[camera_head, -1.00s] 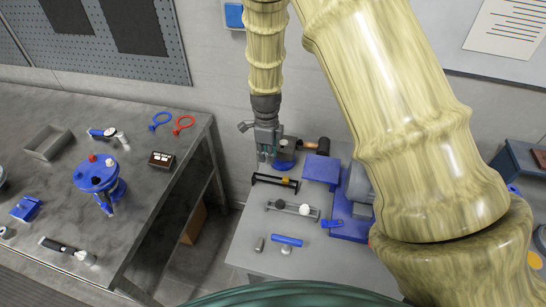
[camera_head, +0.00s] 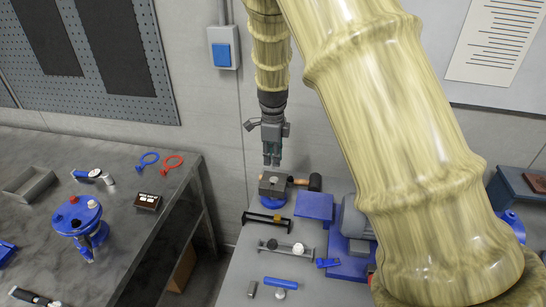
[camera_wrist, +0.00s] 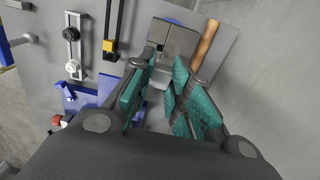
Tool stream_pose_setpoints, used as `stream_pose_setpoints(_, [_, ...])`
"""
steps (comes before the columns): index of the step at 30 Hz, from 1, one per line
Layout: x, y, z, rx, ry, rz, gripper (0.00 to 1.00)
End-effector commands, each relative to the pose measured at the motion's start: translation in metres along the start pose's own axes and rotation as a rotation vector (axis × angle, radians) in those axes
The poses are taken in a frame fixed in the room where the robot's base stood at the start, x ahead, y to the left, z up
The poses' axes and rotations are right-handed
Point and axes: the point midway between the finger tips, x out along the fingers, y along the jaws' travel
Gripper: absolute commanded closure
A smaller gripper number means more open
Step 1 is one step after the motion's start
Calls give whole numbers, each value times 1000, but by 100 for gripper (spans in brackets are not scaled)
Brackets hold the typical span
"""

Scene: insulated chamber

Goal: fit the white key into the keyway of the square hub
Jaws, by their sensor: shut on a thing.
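The square hub (camera_head: 273,184) is a grey block on a round blue base, on the near grey bench. It also shows at the top of the wrist view (camera_wrist: 178,38), with a slot in its face. My gripper (camera_head: 272,163) points down just above the hub, with a small gap seen between fingertips and block. In the wrist view its green-padded fingers (camera_wrist: 160,97) are shut on a small pale piece, taken as the white key; the fingers hide most of it. I cannot make out the key in the head view.
A wooden-handled mallet (camera_head: 311,182) lies right behind the hub. A black rail with a yellow slider (camera_head: 268,220), a grey rail with knobs (camera_head: 286,248), a blue block (camera_head: 314,206) and a motor (camera_head: 355,222) surround it. Another bench (camera_head: 120,240) stands left.

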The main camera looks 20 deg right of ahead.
Motion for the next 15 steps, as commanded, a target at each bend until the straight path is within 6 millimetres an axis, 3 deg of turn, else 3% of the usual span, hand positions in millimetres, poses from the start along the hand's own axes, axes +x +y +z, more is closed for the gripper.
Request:
stream_pose_setpoints(5, [-3,0,0,-1,0,0,100])
stream_pose_setpoints(15, [24,0,0,0,0,1,100])
